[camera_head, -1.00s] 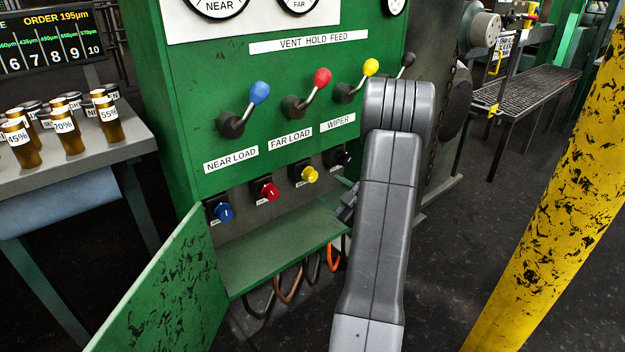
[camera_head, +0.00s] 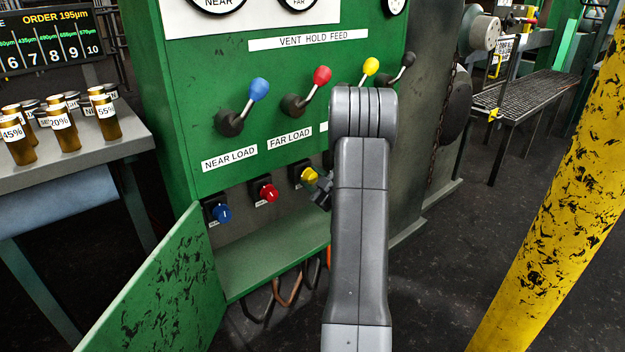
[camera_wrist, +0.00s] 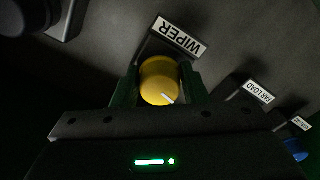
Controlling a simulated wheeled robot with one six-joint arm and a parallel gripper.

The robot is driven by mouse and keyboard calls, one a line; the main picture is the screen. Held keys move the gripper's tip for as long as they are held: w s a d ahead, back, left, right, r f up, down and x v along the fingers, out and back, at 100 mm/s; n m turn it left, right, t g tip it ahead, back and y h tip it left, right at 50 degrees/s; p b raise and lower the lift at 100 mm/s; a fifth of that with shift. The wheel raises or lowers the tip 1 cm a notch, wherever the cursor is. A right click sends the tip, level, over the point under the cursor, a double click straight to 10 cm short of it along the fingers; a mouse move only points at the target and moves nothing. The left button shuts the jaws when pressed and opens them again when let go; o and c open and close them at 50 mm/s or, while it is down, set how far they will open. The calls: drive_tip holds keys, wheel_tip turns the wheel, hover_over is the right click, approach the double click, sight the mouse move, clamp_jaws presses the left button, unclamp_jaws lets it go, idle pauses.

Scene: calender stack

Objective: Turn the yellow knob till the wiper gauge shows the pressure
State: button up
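The yellow knob (camera_head: 309,175) is on the lower panel of the green cabinet, right of the red knob. In the wrist view the yellow knob (camera_wrist: 159,80) has a white mark pointing to the lower right, beside an upside-down WIPER label (camera_wrist: 180,36). My gripper (camera_wrist: 159,90) has one green finger on each side of this knob, very close to it. I cannot tell whether they press on it. In the head view my gripper (camera_head: 320,188) is at the knob, partly hidden by my arm. A gauge (camera_head: 396,5) at the top right is cut off; its reading and name are not visible.
The red knob (camera_head: 263,190) and blue knob (camera_head: 218,211) sit to the left. Several levers with coloured balls rise above. An open green door (camera_head: 160,285) stands at the lower left. A table with brown jars (camera_head: 63,130) is at the left, a yellow post (camera_head: 560,180) at the right.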

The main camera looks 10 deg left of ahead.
drive_tip(key=c, duration=0.5)
drive_tip(key=shift+m+p, duration=0.6)
drive_tip(key=shift+m, duration=1.9)
drive_tip(key=o, duration=1)
drive_tip(key=shift+a, duration=0.1)
drive_tip(key=shift+s, duration=0.1)
drive_tip(key=p+v, duration=0.2)
drive_tip(key=v, duration=1.1)
drive_tip(key=shift+s+d+p, duration=0.25)
drive_tip(key=shift+d+p, duration=0.05)
